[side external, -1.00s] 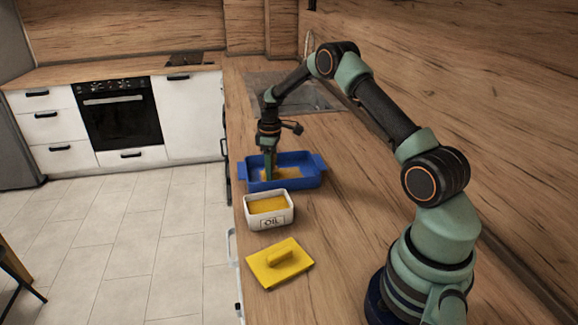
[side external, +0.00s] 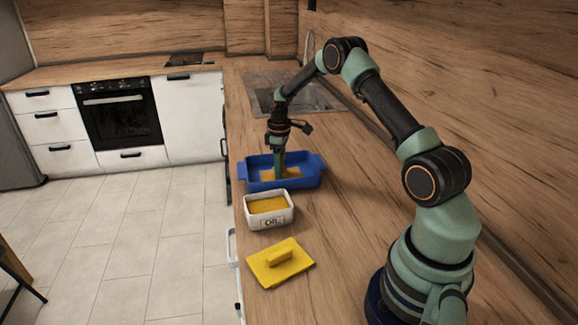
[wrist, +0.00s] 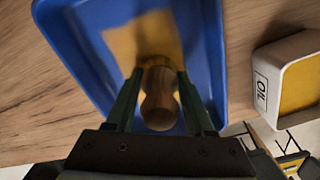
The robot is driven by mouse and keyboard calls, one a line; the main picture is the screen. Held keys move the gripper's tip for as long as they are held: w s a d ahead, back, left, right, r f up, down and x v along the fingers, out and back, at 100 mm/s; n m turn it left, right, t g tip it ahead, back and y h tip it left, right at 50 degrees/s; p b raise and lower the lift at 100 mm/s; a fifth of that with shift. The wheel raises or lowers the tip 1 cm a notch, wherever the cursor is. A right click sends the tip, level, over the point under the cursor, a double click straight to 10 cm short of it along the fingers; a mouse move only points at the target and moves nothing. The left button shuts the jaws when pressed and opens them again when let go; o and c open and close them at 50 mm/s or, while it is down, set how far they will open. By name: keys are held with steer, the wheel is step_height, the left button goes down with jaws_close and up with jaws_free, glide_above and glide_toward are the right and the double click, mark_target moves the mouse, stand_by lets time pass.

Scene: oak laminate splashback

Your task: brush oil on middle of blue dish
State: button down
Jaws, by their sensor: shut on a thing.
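The blue dish (side external: 309,176) stands on the counter in the side view and fills much of the wrist view (wrist: 85,45). A yellow oil patch (side external: 294,174) covers part of its floor; it also shows in the wrist view (wrist: 150,30). My gripper (side external: 279,172) reaches down into the dish. In the wrist view my gripper (wrist: 160,80) is shut on the wooden handle of a brush (wrist: 159,100). The brush's bristles are hidden beneath the handle. The white oil container (side external: 270,222), marked OIL and holding yellow oil, stands just in front of the dish and at the right in the wrist view (wrist: 268,75).
A yellow lid with a raised handle (side external: 281,262) lies on the counter in front of the oil container. A sink (side external: 310,97) lies behind the dish. The counter's left edge runs close beside the dish and container. Bare wood lies to the right.

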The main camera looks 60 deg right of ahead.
mark_target(302, 175)
steer(key=shift+s+d, duration=0.2)
steer(key=shift+s, duration=0.05)
steer(key=shift+s+d, duration=0.1)
steer(key=shift+s+d, duration=0.6)
steer(key=shift+d, duration=0.05)
stand_by(0.3)
steer(key=shift+s+d, duration=0.75)
steer(key=shift+s, duration=0.1)
steer(key=shift+s+d, duration=0.7)
steer(key=shift+s, duration=0.05)
